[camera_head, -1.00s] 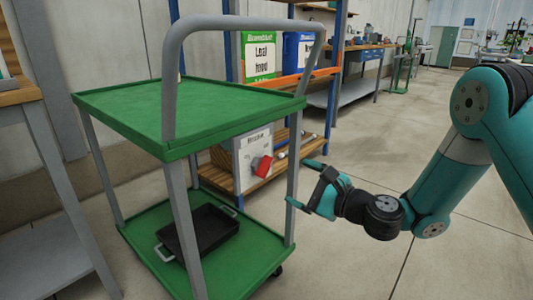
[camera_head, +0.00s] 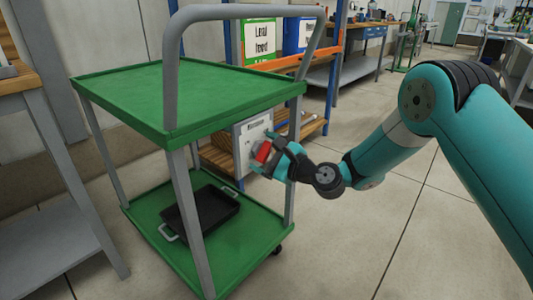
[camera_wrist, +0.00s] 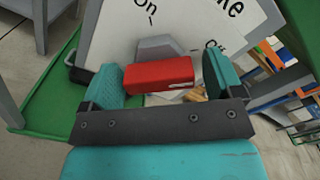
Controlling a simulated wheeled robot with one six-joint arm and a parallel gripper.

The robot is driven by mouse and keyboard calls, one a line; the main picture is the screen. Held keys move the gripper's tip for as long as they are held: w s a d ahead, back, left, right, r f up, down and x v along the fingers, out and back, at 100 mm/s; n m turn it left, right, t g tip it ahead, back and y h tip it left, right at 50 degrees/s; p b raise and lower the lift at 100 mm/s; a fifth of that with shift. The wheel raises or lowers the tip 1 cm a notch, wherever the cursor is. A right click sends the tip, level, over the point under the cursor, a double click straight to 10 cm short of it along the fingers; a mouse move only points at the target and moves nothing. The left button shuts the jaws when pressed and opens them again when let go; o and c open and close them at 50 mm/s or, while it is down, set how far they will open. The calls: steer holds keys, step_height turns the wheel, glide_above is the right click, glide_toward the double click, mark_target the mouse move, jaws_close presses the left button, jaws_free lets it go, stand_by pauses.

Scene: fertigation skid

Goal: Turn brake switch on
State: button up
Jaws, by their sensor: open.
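The brake switch has a red handle (camera_head: 264,151) on a pale panel (camera_head: 243,150) below and behind the green cart's top. In the wrist view the red handle (camera_wrist: 158,74) lies between the two teal fingers of my gripper (camera_wrist: 160,84), with a grey hub (camera_wrist: 158,47) behind it. The panel (camera_wrist: 185,20) bears the words "On" at the upper left and "Off" at the right. My gripper (camera_head: 268,156) is open around the handle, with a visible gap at the right finger. Whether the left finger touches the handle is unclear.
The green cart (camera_head: 128,92) stands left of my arm, its post and lower shelf close to my gripper. A black tray (camera_head: 214,207) sits on the lower shelf. A wooden-shelved rack (camera_head: 215,158) stands behind. The floor at right is clear.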

steer(key=c, duration=0.9)
steer(key=shift+n, duration=0.4)
steer(key=n+b, duration=0.1)
steer(key=n, duration=0.2)
steer(key=shift+n, duration=0.4)
steer(key=n+b, duration=0.2)
steer(key=n, duration=0.2)
steer(key=shift+r+n+b, duration=0.1)
steer(key=shift+n+b, duration=0.2)
steer(key=shift+b, duration=0.1)
steer(key=n+b, duration=0.3)
steer(key=n, duration=0.1)
steer(key=n+b, duration=0.2)
steer(key=n, duration=0.1)
steer(key=n+b, duration=0.1)
steer(key=shift+r+n, duration=0.25)
steer(key=shift+n, duration=0.05)
steer(key=shift+r, duration=0.1)
